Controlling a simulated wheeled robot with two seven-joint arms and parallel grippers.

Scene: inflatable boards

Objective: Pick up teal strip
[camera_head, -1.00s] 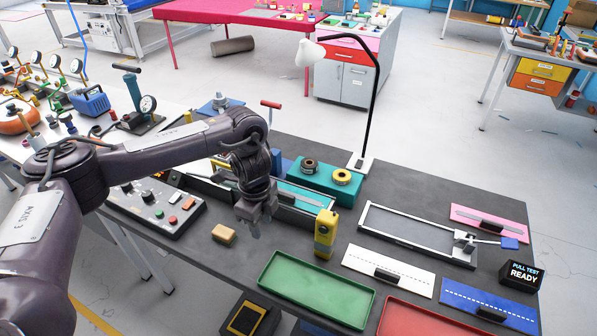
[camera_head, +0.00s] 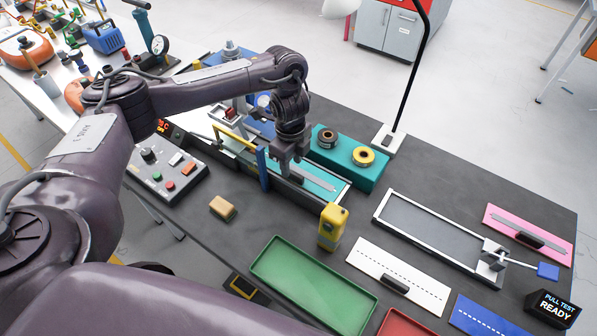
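The teal strip (camera_head: 328,177) lies in a long metal-edged fixture at the middle of the bench, with a grey bar along it. Its left part is hidden by my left gripper. My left gripper (camera_head: 283,172) points down at the strip's left end, close to the fixture. Its fingers overlap the dark fixture in the picture, so I cannot tell their gap or whether they touch the strip. My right gripper is not in view.
A teal block with two rolls (camera_head: 364,156) stands behind the strip. A yellow device (camera_head: 333,226) stands in front, near an empty green tray (camera_head: 262,268). A framed test rig (camera_head: 385,206) and pink, white and blue strips lie right. A lamp rises behind.

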